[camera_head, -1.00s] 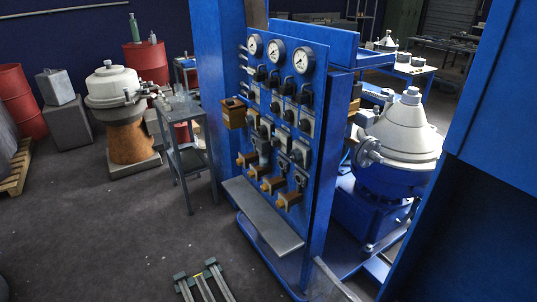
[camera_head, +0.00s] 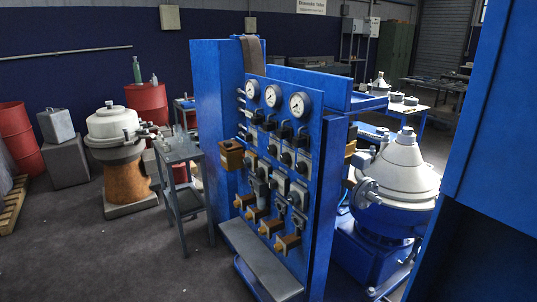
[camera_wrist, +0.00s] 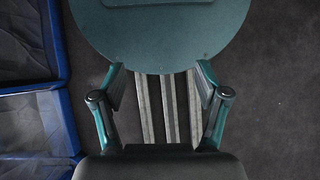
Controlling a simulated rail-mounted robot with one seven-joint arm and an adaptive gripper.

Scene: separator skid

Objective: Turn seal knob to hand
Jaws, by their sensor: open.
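My gripper (camera_wrist: 160,76) shows only in the wrist view. Its two fingers are spread apart with nothing between them, well above the dark floor. No knob shows in the wrist view.
Three round gauges (camera_head: 273,96) top the panel. Brown valve handles (camera_head: 287,242) and a grey shelf (camera_head: 262,262) jut out low. A grey side table (camera_head: 178,153) stands left of it, a separator (camera_head: 404,170) right. Open floor lies at front left.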

